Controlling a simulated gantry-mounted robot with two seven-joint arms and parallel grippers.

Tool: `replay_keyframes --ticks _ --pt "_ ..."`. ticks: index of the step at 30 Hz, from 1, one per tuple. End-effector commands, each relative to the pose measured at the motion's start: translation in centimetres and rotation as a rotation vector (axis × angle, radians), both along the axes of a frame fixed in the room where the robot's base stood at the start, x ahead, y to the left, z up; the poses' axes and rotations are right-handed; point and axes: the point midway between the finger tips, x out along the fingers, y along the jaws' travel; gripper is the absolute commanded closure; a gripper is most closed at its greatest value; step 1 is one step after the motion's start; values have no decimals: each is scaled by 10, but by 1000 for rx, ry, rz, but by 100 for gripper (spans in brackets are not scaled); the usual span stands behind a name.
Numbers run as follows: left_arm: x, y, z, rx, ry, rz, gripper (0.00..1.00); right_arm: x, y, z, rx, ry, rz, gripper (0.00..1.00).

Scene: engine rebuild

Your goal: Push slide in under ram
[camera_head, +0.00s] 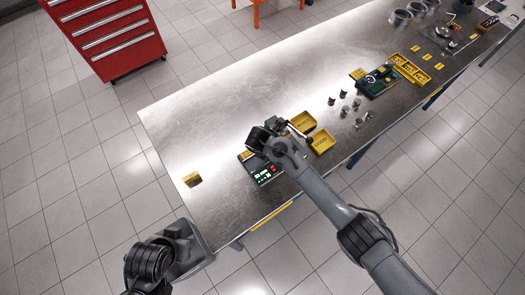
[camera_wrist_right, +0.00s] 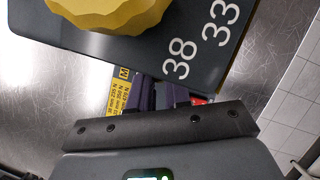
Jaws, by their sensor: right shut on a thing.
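The spring tester (camera_head: 262,172) stands near the table's front left edge, with a lit panel of green and red. My right gripper (camera_head: 272,138) is over its upper part, and my arm hides much of it, including the ram. In the right wrist view, a dark plate (camera_wrist_right: 120,55) marked 38 and 33 carries a yellow knob-like part (camera_wrist_right: 110,12). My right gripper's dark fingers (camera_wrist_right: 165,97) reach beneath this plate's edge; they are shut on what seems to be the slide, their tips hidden. My left arm is folded at the lower left, off the table; its jaws cannot be made out.
Yellow trays (camera_head: 322,142) stand close right of the tester, with several small metal parts (camera_head: 358,105) beyond. A green-black device (camera_head: 375,80) lies further right. The table (camera_head: 225,105) behind the tester is bare.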

Motion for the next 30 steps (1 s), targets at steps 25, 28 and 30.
replay_keyframes --ticks 25,28,30 --pt "0 0 1 0 1 0 57 -1 -1 7 0 -1 -5 57" --pt "0 0 3 0 1 0 57 -5 2 18 1 -1 -4 57" --pt "0 0 4 0 1 0 57 -8 3 28 2 -3 -5 57"
